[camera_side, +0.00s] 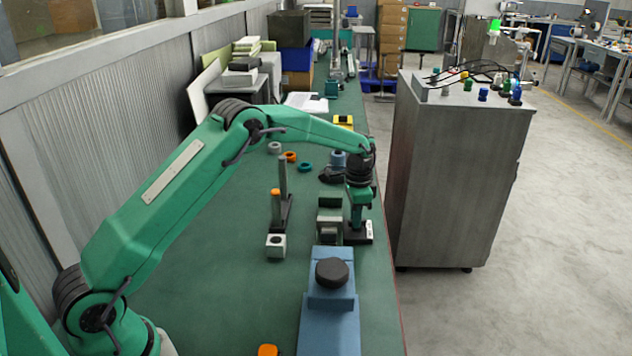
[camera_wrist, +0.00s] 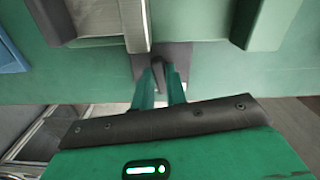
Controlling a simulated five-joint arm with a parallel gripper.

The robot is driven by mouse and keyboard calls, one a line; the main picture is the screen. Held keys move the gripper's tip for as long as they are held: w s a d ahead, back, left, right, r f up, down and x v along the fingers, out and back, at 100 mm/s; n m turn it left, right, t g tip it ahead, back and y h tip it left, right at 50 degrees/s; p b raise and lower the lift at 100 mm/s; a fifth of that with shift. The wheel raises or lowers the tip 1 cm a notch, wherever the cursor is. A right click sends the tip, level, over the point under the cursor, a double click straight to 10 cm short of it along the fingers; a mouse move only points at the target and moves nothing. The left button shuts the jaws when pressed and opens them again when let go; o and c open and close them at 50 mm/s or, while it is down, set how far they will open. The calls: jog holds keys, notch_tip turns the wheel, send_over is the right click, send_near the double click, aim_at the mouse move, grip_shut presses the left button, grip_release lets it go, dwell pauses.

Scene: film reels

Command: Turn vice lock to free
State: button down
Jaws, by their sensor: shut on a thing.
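The vice (camera_side: 328,222) is a small grey block on the green bench, just left of my gripper in the side view. Its grey metal edge (camera_wrist: 134,22) shows at the top of the wrist view. My gripper (camera_side: 357,222) points down beside it, low over a dark base. In the wrist view my gripper (camera_wrist: 162,80) has its two green fingers shut on a small dark lever, which looks like the vice lock (camera_wrist: 157,72). The fingers hide part of the lever, so its exact angle is hard to tell.
A blue block with a black knob (camera_side: 331,273) stands in front of the vice. A post on a dark stand (camera_side: 283,185) and a small grey block (camera_side: 276,245) are to the left. Coloured rings (camera_side: 290,157) lie behind. A grey cabinet (camera_side: 455,175) stands right of the bench edge.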

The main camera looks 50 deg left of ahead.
jog(key=n, duration=0.4)
jog(key=shift+d, duration=0.15)
jog(key=n, duration=0.4)
jog(key=shift+d, duration=0.1)
jog(key=n, duration=0.4)
jog(key=shift+w+d+n, duration=0.1)
jog(key=shift+n, duration=1.7)
jog(key=c, duration=1.4)
grip_release()
jog(key=shift+c, duration=0.2)
jog(key=shift+r, duration=0.1)
